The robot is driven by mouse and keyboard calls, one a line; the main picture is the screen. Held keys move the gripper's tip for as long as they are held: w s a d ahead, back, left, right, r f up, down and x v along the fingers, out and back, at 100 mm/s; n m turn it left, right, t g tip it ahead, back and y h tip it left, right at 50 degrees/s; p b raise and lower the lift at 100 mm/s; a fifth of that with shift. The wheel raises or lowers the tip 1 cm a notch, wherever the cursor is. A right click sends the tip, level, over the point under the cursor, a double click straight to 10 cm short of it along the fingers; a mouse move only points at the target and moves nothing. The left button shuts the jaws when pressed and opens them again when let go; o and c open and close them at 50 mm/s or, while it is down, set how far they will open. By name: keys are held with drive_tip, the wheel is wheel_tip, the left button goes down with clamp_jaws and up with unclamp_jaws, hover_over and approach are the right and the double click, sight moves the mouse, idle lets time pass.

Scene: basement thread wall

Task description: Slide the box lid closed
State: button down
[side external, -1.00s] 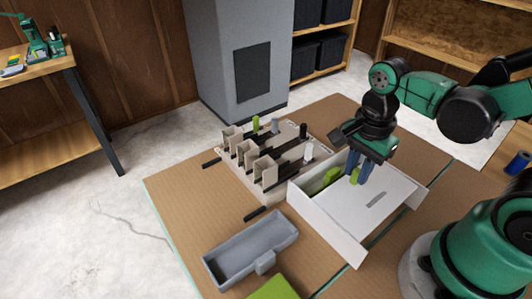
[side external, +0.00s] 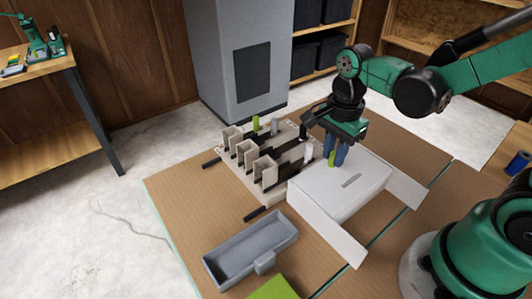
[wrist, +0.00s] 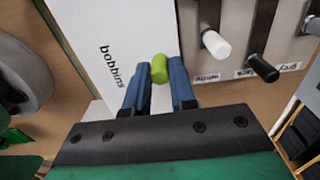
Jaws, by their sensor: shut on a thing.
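The white box (side external: 317,204) stands on the cardboard-coloured table top, its side rails reaching out to the right. Its white lid (side external: 362,171) lies flat over the box, and I see no open gap into it from the side. The word "bobbins" shows on the white surface in the wrist view. The far edge of the box is partly hidden by my gripper.
A thread rack (side external: 262,163) with several pegs and holders stands close to the left of the box. A grey tray (side external: 221,274) lies in front on the table, with a green item (side external: 274,289) near it. The bare rails extend right of the lid.

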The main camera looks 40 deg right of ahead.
sight(334, 153)
drive_tip(key=shift+w, duration=0.1)
drive_tip(key=c, duration=0.7)
unclamp_jaws()
drive_tip(key=shift+r, duration=3)
wheel_tip(334, 153, up, 4)
